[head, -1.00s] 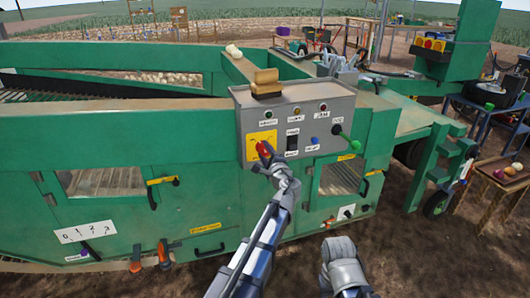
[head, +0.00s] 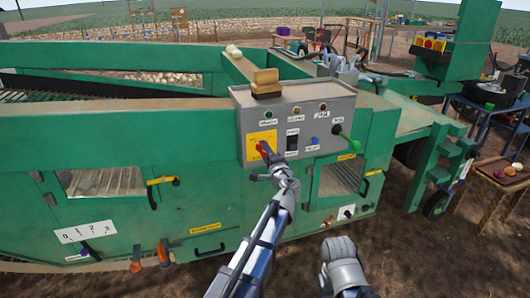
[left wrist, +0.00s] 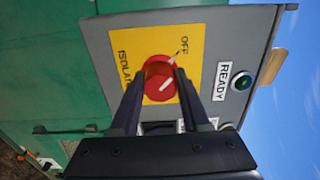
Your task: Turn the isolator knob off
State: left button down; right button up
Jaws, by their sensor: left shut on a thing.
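The red isolator knob (left wrist: 158,79) sits on a yellow plate (left wrist: 203,52) marked OFF and ISOLATOR. The white mark on the knob slants toward the OFF side, but I cannot tell if it lines up exactly. My left gripper (left wrist: 157,88) is shut on the knob, with one dark finger on each side. In the head view the left gripper (head: 266,155) reaches the yellow plate at the left of the grey control box (head: 320,108), and its fingers partly hide the knob. My right gripper is not in view; only a grey part of my right arm shows.
Indicator lamps line the top of the box. A wooden-backed brush (head: 266,82) lies on top. The green machine body (head: 110,140) surrounds the box.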

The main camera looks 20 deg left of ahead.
pick_arm(q)
jog(key=shift+c, duration=1.9)
grip_release()
jog(key=v, duration=0.7)
jog(key=shift+s+d, duration=0.25)
jog(key=shift+s, duration=0.1)
jog(key=s+d+n+g+h+p, duration=0.2)
jog(key=s+d+g+h+p, duration=0.1)
jog(key=s+p, duration=0.4)
jog(key=s+d+n+g+h+p, duration=0.2)
jog(key=s+d+g+p, duration=0.3)
jog(key=s, duration=0.8)
jog(key=s+d+n+g+h+p, duration=0.3)
jog(key=s+d+g+p, duration=0.1)
jog(key=s+g+p, duration=0.3)
jog(key=s+p, duration=0.2)
jog(key=s, duration=0.1)
jog(key=shift+d+f+h, duration=0.2)
jog(key=shift+d+h, duration=0.05)
jog(key=shift+h, duration=0.15)
